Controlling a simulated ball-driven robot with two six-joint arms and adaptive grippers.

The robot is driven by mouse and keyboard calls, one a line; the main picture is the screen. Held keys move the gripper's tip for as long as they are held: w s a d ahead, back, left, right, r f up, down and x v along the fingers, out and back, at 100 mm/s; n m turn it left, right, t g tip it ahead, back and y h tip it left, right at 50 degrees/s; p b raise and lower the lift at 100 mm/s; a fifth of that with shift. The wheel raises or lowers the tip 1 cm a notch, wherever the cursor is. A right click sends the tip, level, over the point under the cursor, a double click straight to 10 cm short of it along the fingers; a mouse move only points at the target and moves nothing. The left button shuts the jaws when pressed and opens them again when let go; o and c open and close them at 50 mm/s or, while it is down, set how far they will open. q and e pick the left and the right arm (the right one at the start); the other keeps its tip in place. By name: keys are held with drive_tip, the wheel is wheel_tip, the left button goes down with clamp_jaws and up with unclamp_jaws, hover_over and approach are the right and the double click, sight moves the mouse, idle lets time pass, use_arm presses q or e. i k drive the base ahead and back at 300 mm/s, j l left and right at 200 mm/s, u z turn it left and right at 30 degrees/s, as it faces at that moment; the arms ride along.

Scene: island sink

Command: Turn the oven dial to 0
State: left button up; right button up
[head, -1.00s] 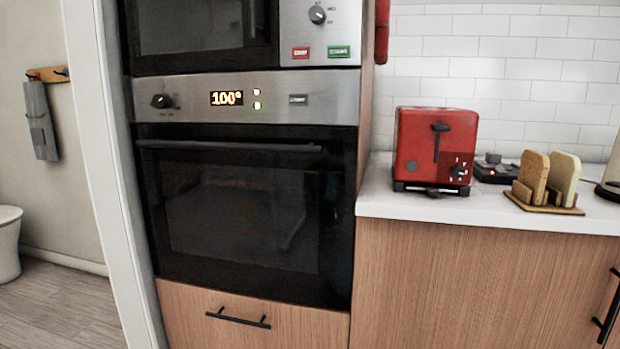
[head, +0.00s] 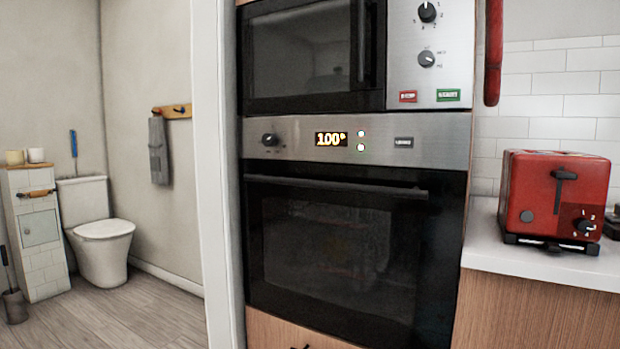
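The oven (head: 340,250) is built into a tall wood cabinet, and its dark glass door is closed. The oven dial (head: 270,139) is a small black knob at the left end of the steel control panel (head: 436,128). The lit display (head: 331,139) to its right reads 100°. The dial's markings are too small to read. Neither of my grippers is in view.
A microwave (head: 310,50) with its own knobs sits above the oven. A red toaster (head: 555,192) stands on the white counter (head: 500,240) at right. A white door frame (head: 218,180) borders the oven's left side. Beyond it are open floor (head: 125,310) and a toilet (head: 98,235).

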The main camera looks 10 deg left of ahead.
sight(269, 138)
drive_tip(key=i+j, duration=0.15)
drive_tip(key=j, duration=0.2)
drive_tip(key=i+j, duration=0.1)
drive_tip(key=j, duration=0.3)
drive_tip(key=i+j+z, duration=0.1)
drive_tip(key=j, duration=0.25)
drive_tip(key=i+j, duration=0.15)
drive_tip(key=j, duration=0.2)
drive_tip(key=i+j, duration=0.1)
drive_tip(key=j, duration=0.3)
drive_tip(key=i+j, duration=0.1)
drive_tip(key=j, duration=0.25)
drive_tip(key=i+z, duration=0.05)
